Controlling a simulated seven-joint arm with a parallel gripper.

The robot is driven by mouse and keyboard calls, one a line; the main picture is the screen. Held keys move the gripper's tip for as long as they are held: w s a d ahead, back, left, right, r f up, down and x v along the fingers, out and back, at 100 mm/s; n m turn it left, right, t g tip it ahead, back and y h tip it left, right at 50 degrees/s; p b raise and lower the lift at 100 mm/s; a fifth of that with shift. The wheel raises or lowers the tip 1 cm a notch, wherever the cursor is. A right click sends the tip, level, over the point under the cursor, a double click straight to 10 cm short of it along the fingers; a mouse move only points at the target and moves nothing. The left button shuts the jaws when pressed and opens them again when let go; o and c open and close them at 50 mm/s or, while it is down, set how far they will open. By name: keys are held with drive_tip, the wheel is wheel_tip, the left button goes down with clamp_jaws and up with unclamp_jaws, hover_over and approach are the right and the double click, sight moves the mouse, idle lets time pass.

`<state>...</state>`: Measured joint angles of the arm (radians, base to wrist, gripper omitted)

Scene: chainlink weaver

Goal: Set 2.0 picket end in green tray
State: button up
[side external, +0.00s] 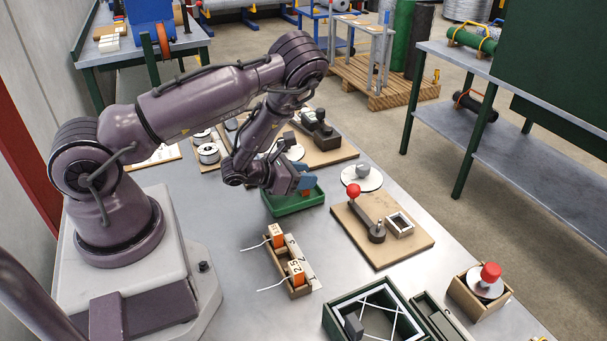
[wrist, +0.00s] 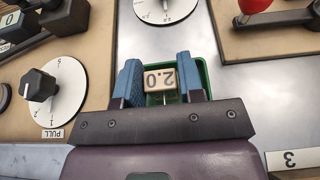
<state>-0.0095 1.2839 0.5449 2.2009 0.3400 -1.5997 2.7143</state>
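The 2.0 picket end (wrist: 160,79) is a small block with a pale face marked 2.0, seen between the blue fingers of my gripper (wrist: 160,76) in the wrist view. Both fingers appear to touch its sides. In the side view, my gripper (side external: 303,181) points down over the green tray (side external: 293,204), and an orange part of the picket end (side external: 306,191) shows by the fingers. The green tray's rim also shows behind the fingers in the wrist view (wrist: 203,72). Whether the picket end touches the tray floor is hidden.
A wooden rack (side external: 301,291) holds two orange picket ends, one marked 2.5 (side external: 296,271), in front of the tray. A board with a red-knobbed lever (side external: 354,191) stands right of the tray. A white dial (side external: 362,178) is behind that board.

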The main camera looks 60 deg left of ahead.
drive_tip(key=o, duration=0.3)
drive_tip(key=shift+r, duration=0.2)
drive_tip(key=v, duration=1.2)
drive_tip(key=w+d+r+n+g+y, duration=0.35)
drive_tip(key=w+r+n, duration=0.75)
drive_tip(key=n, duration=0.9)
drive_tip(key=s+d+r+n+g+h, duration=0.1)
drive_tip(key=s+d+r+n, duration=0.2)
drive_tip(key=s+r+n, duration=0.2)
drive_tip(key=s+d+r+n+g+h, duration=0.1)
drive_tip(key=s+d+r+n+g, duration=0.1)
drive_tip(key=s+d+r+n, duration=0.2)
drive_tip(key=s+d+r+n+g+h, duration=0.1)
drive_tip(key=s+d+r+n, duration=0.3)
drive_tip(key=s+r+n, duration=0.3)
drive_tip(key=shift+s+d+g+h, duration=0.25)
drive_tip(key=shift+s, duration=0.15)
